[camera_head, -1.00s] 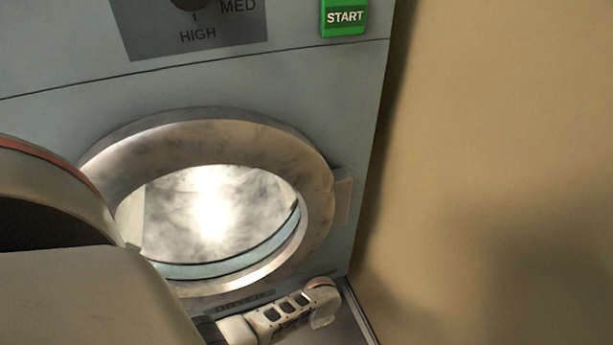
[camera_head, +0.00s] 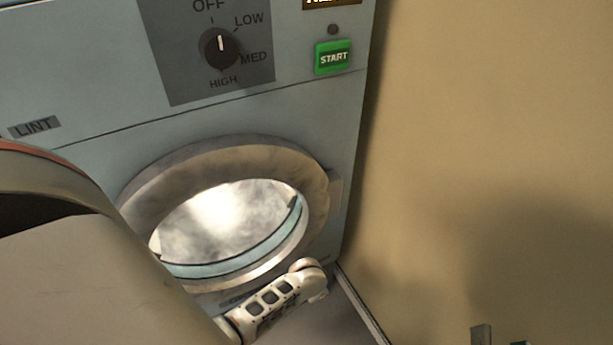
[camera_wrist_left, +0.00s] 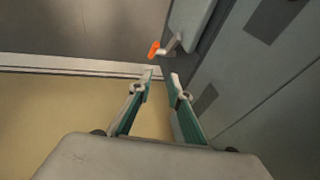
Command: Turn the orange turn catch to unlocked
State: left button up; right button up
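The orange turn catch (camera_wrist_left: 155,48) shows in the left wrist view as a small orange tip beside a grey lever, next to a grey panel edge. I cannot read its position clearly, and I do not see it in the head view. My left gripper (camera_wrist_left: 161,77) is open and empty, with a gap between its fingertips; the catch appears just beyond and left of them. In the head view a white link (camera_head: 280,298) of my arm lies below the round dryer door (camera_head: 170,185). Two small tips at the bottom right edge may be my right gripper (camera_head: 500,340), mostly cut off.
The dryer front carries a heat dial (camera_head: 220,48), a green START button (camera_head: 333,58) and a LINT label (camera_head: 35,127). A beige wall (camera_head: 480,150) stands on the right. My large arm link covers the lower left of the head view.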

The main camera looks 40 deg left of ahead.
pick_arm(q)
jog(key=s+d+r+t+h+p, duration=0.1)
jog(key=s+d+r+t+p, duration=0.1)
jog(key=r, duration=0.5)
jog(key=s+d+r+t+p, duration=0.2)
jog(key=s+r+p, duration=0.2)
jog(key=r, duration=0.4)
jog(key=shift+s+r+t+h, duration=0.2)
jog(key=shift+t+h, duration=0.2)
pick_arm(e)
notch_tip(320, 180, up, 14)
jog(key=n+t+y, duration=0.1)
jog(key=t, duration=0.1)
